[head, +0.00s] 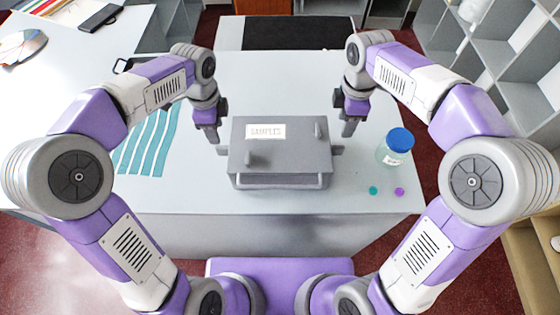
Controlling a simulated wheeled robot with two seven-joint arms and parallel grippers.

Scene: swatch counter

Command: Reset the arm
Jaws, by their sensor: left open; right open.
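My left arm comes in from the left, and its gripper (214,139) hangs just left of the grey box. My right gripper (348,128) hangs just right of the box, near its back right corner. Both are open and hold nothing that I can see. The grey box (280,162) stands closed on the counter between them, with a white label reading SAMPLES (265,131) on its lid and a handle along its front. I cannot tell whether either gripper touches the box.
Teal strips (150,145) lie left of the box, partly behind my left arm. A jar with a blue lid (397,146) stands at right, with a teal dot (373,190) and a purple dot (399,191) before it. The pale counter (285,85) is clear behind the box. Grey shelves (505,55) stand at far right.

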